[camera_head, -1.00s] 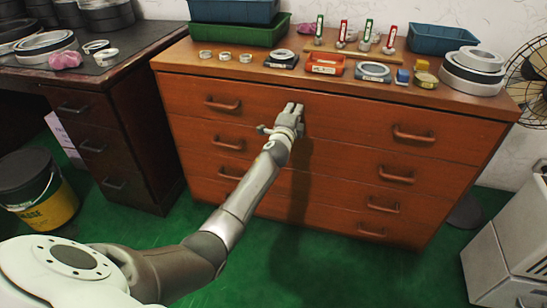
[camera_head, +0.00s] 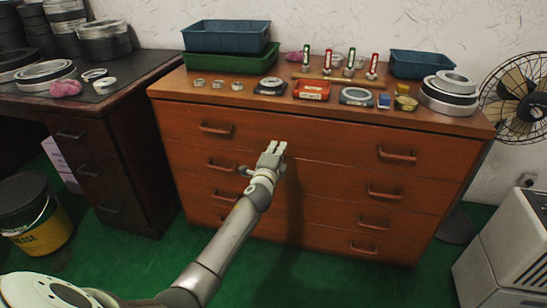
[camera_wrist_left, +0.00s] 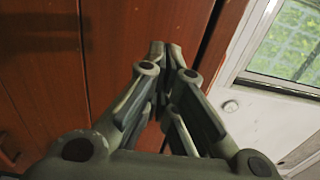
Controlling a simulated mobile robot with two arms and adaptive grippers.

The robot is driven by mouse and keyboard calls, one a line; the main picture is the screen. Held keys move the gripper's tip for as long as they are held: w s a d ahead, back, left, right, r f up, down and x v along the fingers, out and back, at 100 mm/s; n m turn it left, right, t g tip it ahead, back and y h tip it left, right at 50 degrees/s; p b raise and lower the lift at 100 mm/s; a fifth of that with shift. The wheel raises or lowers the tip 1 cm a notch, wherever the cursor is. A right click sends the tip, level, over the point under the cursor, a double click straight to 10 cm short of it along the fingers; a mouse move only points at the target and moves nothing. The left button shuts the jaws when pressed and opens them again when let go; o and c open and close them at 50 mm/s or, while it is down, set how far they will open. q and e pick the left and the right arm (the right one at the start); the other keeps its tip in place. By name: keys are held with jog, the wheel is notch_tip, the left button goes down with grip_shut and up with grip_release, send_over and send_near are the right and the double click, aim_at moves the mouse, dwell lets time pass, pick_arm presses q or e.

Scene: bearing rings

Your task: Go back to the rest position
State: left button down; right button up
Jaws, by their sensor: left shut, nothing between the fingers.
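My left gripper (camera_head: 273,150) reaches out in front of the wooden drawer cabinet (camera_head: 330,140), below the level of its top. Its fingers are closed together with nothing between them, as the left wrist view (camera_wrist_left: 165,55) also shows. No object is held. My right gripper is not in view.
The cabinet top holds small rings (camera_head: 217,84), a red tray (camera_head: 311,90), blue bins (camera_head: 420,64) and stacked large rings (camera_head: 449,92). A dark desk (camera_head: 100,110) and a bucket (camera_head: 35,215) stand left. A fan (camera_head: 520,100) and a white unit (camera_head: 505,255) stand right. Green floor lies open between.

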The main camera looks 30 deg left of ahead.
pick_arm(q)
jog(key=shift+p+v, duration=0.45)
jog(key=shift+v, duration=2.25)
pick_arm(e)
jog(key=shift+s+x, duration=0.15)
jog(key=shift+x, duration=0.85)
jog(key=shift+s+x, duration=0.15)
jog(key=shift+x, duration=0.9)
